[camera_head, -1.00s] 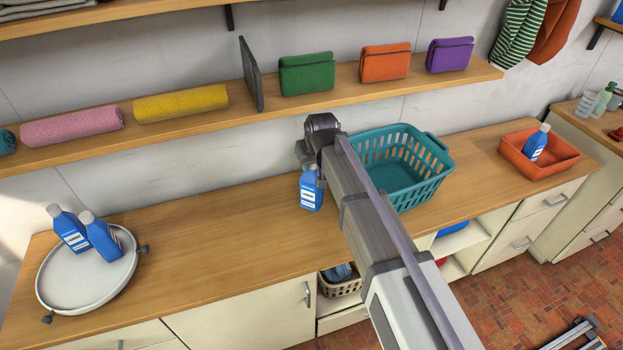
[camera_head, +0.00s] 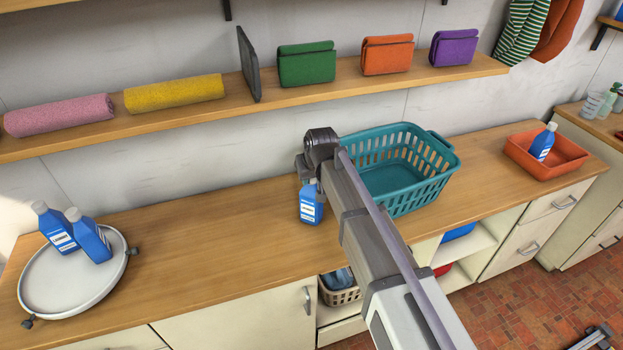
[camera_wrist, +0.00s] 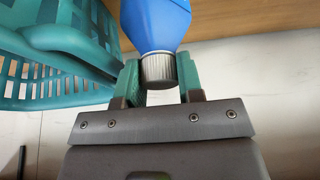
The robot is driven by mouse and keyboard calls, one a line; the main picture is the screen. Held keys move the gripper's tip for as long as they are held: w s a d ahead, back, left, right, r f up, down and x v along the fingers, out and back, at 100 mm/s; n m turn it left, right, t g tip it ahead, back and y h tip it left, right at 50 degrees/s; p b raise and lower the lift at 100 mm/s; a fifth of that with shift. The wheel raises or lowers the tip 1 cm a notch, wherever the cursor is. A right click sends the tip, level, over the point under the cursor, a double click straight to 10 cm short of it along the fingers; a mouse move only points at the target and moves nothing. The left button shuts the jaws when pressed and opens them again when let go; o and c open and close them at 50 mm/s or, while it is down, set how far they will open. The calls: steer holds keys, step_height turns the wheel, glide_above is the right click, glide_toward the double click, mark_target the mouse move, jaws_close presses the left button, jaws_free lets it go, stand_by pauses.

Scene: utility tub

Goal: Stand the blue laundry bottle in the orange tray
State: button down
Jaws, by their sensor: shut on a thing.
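My gripper (camera_head: 309,180) is shut on the cap of a blue laundry bottle (camera_head: 311,206) with a white label. The bottle hangs or stands upright below it, left of the teal basket; I cannot tell whether its base touches the counter. In the wrist view, the grey cap (camera_wrist: 158,70) sits between the green fingers, with the blue body (camera_wrist: 156,20) beyond. The orange tray (camera_head: 575,167) is at the right end of the counter, with another blue bottle (camera_head: 542,143) standing in it. Two more blue bottles (camera_head: 55,229) (camera_head: 90,236) stand on a round white tray at left.
The teal basket (camera_head: 420,190) stands on the counter between the held bottle and the orange tray. The round tray (camera_head: 75,285) is at the left. A shelf (camera_head: 240,105) with towels and pouches runs above. The counter's middle left (camera_head: 205,235) is clear.

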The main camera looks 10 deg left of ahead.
steer(key=shift+f, duration=0.2)
steer(key=c, duration=0.8)
jaws_free()
steer(key=shift+o, duration=0.2)
steer(key=shift+r, duration=0.1)
steer(key=p+v, duration=1.2)
steer(key=v, duration=0.1)
steer(key=s+d+m+g+h, duration=0.1)
steer(key=s+d, duration=0.4)
steer(key=d, duration=0.5)
steer(key=s+d+f+m+g, duration=0.1)
steer(key=s+d+m, duration=0.2)
steer(key=s+d, duration=0.3)
steer(key=s+d+f+m+g+h, duration=0.1)
steer(key=s+d, duration=0.5)
steer(key=d, duration=1)
steer(key=shift+s+m+g+h+b, duration=0.15)
steer(key=shift+m+g+h+b, duration=0.2)
steer(key=shift+m, duration=0.45)
steer(key=shift+o, duration=0.4)
